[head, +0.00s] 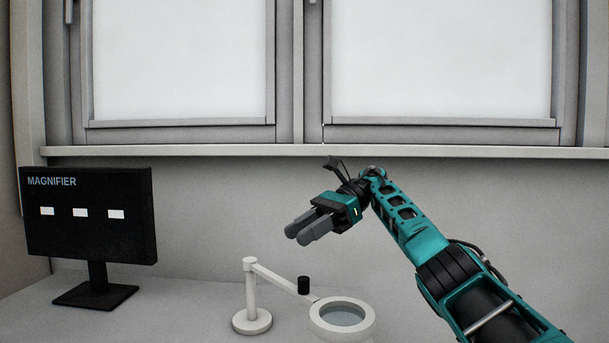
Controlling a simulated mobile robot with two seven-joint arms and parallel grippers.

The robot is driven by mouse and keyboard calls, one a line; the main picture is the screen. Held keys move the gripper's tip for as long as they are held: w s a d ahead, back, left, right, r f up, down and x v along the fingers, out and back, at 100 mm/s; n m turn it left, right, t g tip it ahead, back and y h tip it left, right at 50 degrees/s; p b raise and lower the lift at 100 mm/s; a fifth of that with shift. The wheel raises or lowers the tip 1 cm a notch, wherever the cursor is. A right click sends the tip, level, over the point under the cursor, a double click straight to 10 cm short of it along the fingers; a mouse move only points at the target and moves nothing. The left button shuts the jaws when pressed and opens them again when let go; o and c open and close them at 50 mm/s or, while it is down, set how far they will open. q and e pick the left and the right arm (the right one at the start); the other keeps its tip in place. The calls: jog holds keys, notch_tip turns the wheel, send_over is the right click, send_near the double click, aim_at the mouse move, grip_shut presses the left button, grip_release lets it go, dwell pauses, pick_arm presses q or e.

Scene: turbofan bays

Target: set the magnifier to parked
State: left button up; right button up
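The magnifier (252,290) is a white bench lamp with a round base, a jointed arm, a black knob (304,285) and a ring-shaped lens head (343,318). It stands on the pale bench, its arm reaching down to the right with the lens head low, partly cut by the bottom edge. My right gripper (299,235) is teal with grey fingers and hangs in the air above the magnifier, apart from it. Its fingers lie side by side with no gap showing and nothing between them. My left gripper is out of view.
A black screen (88,232) labelled MAGNIFIER, with several small white boxes in a row, stands on the bench at the left. Bare bench (190,300) lies between screen and magnifier. A wall and window sill (200,151) are behind.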

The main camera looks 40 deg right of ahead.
pick_arm(q)
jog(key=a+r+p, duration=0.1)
jog(key=p, duration=0.1)
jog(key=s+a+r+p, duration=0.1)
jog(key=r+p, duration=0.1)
jog(key=p, duration=0.1)
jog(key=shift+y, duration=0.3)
pick_arm(e)
notch_tip(320, 180, up, 10)
jog(key=shift+f, duration=0.15)
jog(key=shift+c, duration=0.2)
